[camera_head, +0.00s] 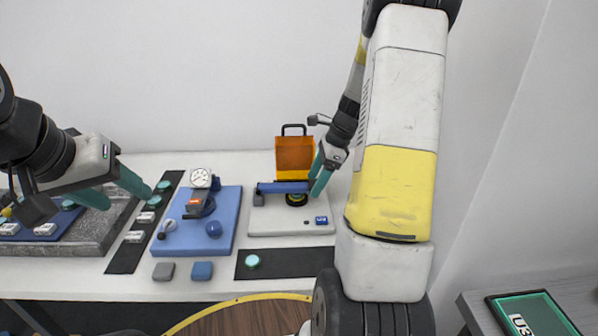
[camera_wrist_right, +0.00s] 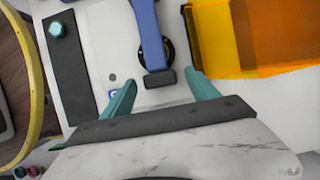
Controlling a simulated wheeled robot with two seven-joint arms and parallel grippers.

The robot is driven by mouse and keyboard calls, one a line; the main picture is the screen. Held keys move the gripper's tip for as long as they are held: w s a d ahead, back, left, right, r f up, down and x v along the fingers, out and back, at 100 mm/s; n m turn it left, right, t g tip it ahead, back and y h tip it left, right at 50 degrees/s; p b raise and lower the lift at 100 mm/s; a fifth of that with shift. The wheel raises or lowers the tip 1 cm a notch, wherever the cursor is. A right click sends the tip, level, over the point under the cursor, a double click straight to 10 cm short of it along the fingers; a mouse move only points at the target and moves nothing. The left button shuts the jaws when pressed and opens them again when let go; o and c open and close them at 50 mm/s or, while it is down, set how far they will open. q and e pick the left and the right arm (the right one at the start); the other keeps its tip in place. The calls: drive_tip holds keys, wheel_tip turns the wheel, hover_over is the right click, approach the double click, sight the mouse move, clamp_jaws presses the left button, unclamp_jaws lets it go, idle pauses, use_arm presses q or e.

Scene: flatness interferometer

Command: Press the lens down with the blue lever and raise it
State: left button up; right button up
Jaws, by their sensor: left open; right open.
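The blue lever (camera_head: 283,187) lies roughly level over a white base plate (camera_head: 270,225); it also shows in the right wrist view (camera_wrist_right: 148,35). The lens appears to be the dark round piece (camera_head: 297,199) under the lever, mostly covered by it; its dark ring shows in the wrist view (camera_wrist_right: 169,50). My right gripper (camera_head: 317,183) is open at the lever's right end. In the wrist view its teal fingertips (camera_wrist_right: 161,84) are either side of the lever's dark end block, with gaps visible. My left gripper (camera_head: 128,198) is open and empty at the left.
An orange translucent box (camera_head: 294,157) stands behind the plate, close to my right gripper. A blue plate with a dial gauge (camera_head: 201,178) is left of it. A black strip with a teal knob (camera_head: 253,261) lies in front. A dark stone slab (camera_head: 100,232) is at the left.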

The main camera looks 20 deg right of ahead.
drive_tip(key=shift+a+f, duration=0.1)
drive_tip(key=shift+f, duration=0.15)
clamp_jaws()
drive_tip(key=shift+r, duration=0.1)
